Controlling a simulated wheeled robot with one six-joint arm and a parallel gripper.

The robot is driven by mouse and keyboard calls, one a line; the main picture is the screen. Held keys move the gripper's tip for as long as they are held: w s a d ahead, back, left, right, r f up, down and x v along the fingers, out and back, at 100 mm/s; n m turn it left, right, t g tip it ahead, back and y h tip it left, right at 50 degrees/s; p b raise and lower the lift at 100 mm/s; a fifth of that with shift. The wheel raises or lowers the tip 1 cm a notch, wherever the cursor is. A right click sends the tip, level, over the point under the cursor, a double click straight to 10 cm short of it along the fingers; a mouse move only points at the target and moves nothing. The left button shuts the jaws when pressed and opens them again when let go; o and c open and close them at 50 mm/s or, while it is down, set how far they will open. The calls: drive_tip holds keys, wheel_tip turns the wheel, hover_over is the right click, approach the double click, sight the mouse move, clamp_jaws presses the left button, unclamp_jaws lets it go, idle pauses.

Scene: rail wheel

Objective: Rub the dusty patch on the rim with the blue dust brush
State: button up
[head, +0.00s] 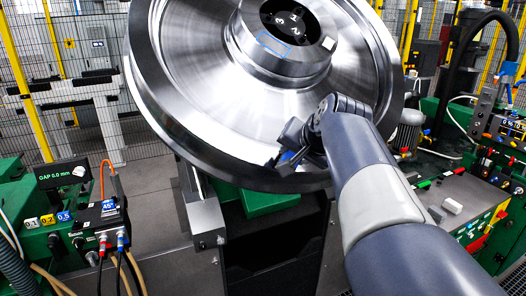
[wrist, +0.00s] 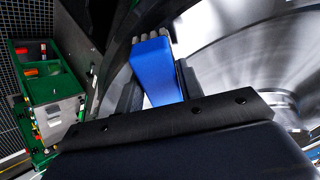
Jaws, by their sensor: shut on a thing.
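The large steel rail wheel (head: 215,90) stands tilted in the middle of the head view; its shiny face also fills the right of the wrist view (wrist: 240,55). My gripper (head: 290,158) is at the lower part of the wheel, close to the rim. In the wrist view my gripper (wrist: 158,85) is shut on the blue dust brush (wrist: 155,72), whose grey bristles point away from me toward the wheel. Whether the bristles touch the rim cannot be told. The brush is mostly hidden in the head view. I cannot make out the dusty patch.
A green cabinet with a gauge box (head: 62,173) and cables stands at the left. A green bench (head: 460,195) with tools and small blocks is at the right. A grey support bracket (head: 205,220) is below the wheel. Mesh fencing (head: 30,75) stands behind.

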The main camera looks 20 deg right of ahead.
drive_tip(key=shift+b+x, duration=0.4)
drive_tip(key=shift+x, duration=0.6)
idle(0.3)
drive_tip(key=shift+f, duration=0.1)
drive_tip(key=shift+s+d+f+b, duration=0.65)
drive_tip(key=shift+d+b, duration=0.3)
drive_tip(key=shift+d, duration=2.65)
drive_tip(key=shift+w+a+r+p, duration=0.15)
drive_tip(key=shift+a+p, duration=0.05)
drive_tip(key=shift+a, duration=0.65)
drive_tip(key=shift+w+a+r+p, duration=0.15)
drive_tip(key=shift+a+r+p, duration=0.05)
drive_tip(key=shift+a, duration=0.6)
drive_tip(key=shift+w+a+r+p, duration=0.15)
drive_tip(key=shift+a+p, duration=0.05)
drive_tip(key=shift+a, duration=0.65)
drive_tip(key=shift+w+a+r, duration=0.1)
drive_tip(key=shift+w+a, duration=0.05)
drive_tip(key=shift+a, duration=1.05)
drive_tip(key=shift+p, duration=0.3)
drive_tip(key=shift+d+r+p+v, duration=0.1)
drive_tip(key=shift+p+v, duration=0.45)
drive_tip(key=shift+v, duration=0.9)
drive_tip(key=shift+d+r+p+v, duration=0.15)
drive_tip(key=shift+p+v, duration=0.35)
drive_tip(key=shift+v, duration=0.95)
